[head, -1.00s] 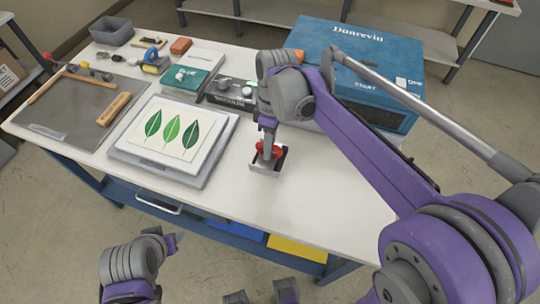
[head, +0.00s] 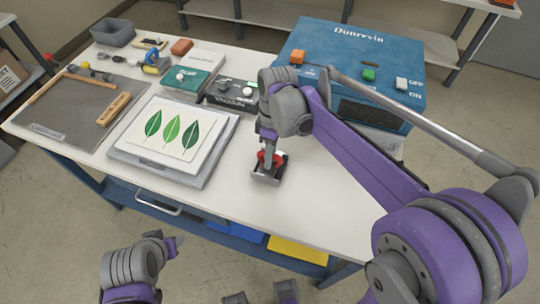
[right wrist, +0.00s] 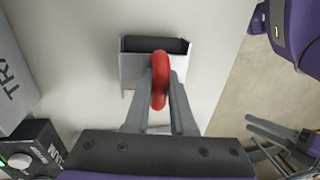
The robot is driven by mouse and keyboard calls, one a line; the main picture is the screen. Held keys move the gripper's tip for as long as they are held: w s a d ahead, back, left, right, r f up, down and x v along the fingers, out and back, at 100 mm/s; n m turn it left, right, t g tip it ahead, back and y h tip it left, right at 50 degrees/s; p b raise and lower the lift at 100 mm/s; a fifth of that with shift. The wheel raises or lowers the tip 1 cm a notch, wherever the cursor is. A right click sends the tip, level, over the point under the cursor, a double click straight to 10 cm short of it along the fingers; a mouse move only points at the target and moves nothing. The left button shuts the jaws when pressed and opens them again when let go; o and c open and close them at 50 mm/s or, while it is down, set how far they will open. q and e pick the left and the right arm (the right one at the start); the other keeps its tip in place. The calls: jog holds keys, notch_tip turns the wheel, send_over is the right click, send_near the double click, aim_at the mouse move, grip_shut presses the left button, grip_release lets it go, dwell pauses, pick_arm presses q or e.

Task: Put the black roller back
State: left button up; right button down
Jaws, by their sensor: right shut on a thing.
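My right gripper (head: 267,158) is shut on a red handle (right wrist: 160,80), low over the front part of the white table. The handle reaches down to a small grey open holder (right wrist: 133,68). A dark piece (right wrist: 155,44), which looks like the black roller, lies within the holder's walls. The gripper and handle hide part of it, so I cannot tell whether it rests on the bottom. In the head view the holder (head: 266,181) stands just below the fingertips. My left arm shows at the lower left of the head view; its finger state is unclear.
A tray with a leaf print (head: 172,136) lies left of the holder. A black control panel (head: 232,93) and a large blue box (head: 345,70) stand behind. A grey mat (head: 75,110) with tools is at far left. The table in front and to the right is clear.

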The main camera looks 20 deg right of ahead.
jog(key=c, duration=0.8)
grip_release()
jog(key=shift+s+a+f, duration=0.1)
jog(key=shift+s+f, duration=0.1)
jog(key=shift+f, duration=0.15)
jog(key=shift+o, duration=0.2)
jog(key=shift+r, duration=0.2)
notch_tip(320, 180, up, 12)
jog(key=w+d+p, duration=0.1)
jog(key=w+p, duration=0.1)
jog(key=s+d+f+m+t, duration=0.2)
jog(key=s+f+m, duration=0.1)
jog(key=s+f, duration=0.1)
jog(key=s+d+f+m+t, duration=0.2)
jog(key=s+f+m, duration=0.2)
jog(key=s+f, duration=0.1)
jog(key=s+d+f+m+t+h, duration=0.1)
jog(key=s+f+m+t, duration=0.2)
jog(key=s, duration=0.3)
jog(key=shift+s+d+f+m, duration=0.4)
jog(key=shift+f+m, duration=0.2)
jog(key=shift+f, duration=0.1)
